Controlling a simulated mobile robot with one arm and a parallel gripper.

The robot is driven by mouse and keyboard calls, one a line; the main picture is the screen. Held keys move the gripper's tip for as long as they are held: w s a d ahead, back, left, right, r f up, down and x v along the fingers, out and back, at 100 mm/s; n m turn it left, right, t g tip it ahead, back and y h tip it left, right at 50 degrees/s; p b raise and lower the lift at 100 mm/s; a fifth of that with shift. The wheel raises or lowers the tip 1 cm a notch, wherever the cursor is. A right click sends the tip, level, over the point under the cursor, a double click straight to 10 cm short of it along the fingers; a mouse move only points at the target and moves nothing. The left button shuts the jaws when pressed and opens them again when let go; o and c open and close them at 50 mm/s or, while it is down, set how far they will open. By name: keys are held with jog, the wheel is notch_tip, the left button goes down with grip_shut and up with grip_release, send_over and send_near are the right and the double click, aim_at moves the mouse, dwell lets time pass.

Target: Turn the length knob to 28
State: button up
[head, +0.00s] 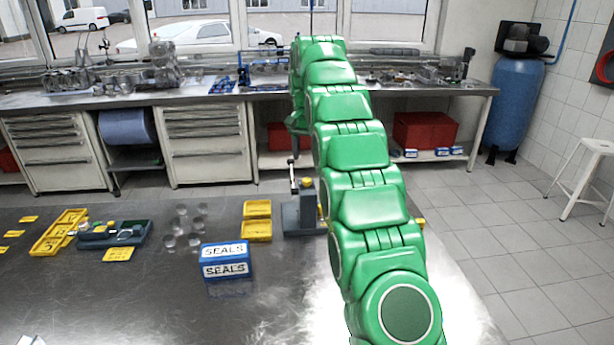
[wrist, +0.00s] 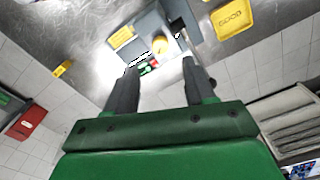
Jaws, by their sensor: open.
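A grey machine (head: 290,216) stands on the metal bench, partly hidden behind my green arm in the head view. The wrist view shows its grey body (wrist: 150,27) from above, with a round yellow part (wrist: 160,45) that may be the length knob. A small red and green part (wrist: 146,68) lies near it. No number or scale is readable. My gripper (wrist: 160,68) is open, its two dark fingers apart and pointing toward the machine. Nothing is seen held between them. The gripper itself is hidden in the head view.
Left of the machine on the bench (head: 280,295) are yellow trays (head: 257,230), a blue SEALS box (head: 226,264), several clear cups (head: 183,228) and a blue tray (head: 113,236). A yellow GOOD tray (wrist: 232,18) lies beside the machine. The near middle of the bench is bare.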

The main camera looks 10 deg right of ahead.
aim_at(307, 180)
jog(key=shift+f, duration=3.9)
grip_shut()
